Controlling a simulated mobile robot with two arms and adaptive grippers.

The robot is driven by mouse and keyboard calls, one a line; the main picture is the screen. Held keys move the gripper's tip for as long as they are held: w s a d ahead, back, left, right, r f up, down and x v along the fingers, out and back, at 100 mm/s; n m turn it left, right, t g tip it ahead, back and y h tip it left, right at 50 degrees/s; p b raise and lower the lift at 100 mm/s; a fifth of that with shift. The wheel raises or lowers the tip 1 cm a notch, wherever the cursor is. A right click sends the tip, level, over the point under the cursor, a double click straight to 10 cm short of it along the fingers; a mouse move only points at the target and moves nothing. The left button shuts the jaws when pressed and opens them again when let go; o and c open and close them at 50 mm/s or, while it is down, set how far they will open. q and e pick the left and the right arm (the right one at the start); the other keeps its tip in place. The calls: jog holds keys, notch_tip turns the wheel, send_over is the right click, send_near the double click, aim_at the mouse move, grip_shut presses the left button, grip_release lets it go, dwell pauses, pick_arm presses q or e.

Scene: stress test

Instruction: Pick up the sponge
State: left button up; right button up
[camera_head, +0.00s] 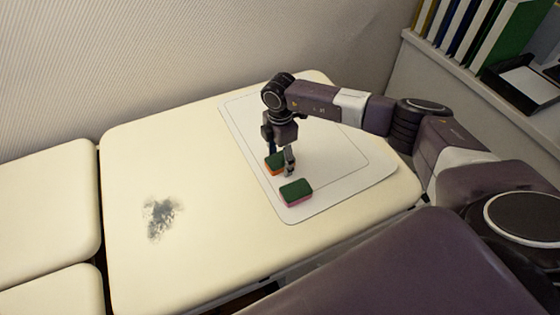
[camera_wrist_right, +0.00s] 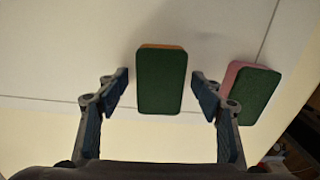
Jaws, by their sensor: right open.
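A sponge with a green top and orange underside (camera_head: 274,163) lies on the white mat (camera_head: 336,170). A second sponge, green over pink (camera_head: 296,192), lies nearer on the mat's edge area. My right gripper (camera_head: 281,164) points down at the orange-sided sponge, its fingers open on either side and partly hiding it. In the right wrist view the orange-sided sponge (camera_wrist_right: 161,82) sits between the open fingertips, with gaps on both sides. The pink-sided sponge (camera_wrist_right: 254,92) is just right of the right finger there. My left gripper is not in view.
The mat lies on a cream padded table (camera_head: 200,255) with a dark smudge (camera_head: 160,216) left of the mat. A shelf with binders (camera_head: 470,30) and a black tray (camera_head: 522,85) stands at the right. The table's left part is clear.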

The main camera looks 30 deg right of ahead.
aim_at(280, 159)
jog(key=shift+c, duration=0.3)
jog(key=c, duration=0.7)
jog(key=shift+c, duration=0.2)
jog(key=shift+r, duration=0.15)
notch_tip(280, 159, up, 20)
jog(key=b, duration=0.2)
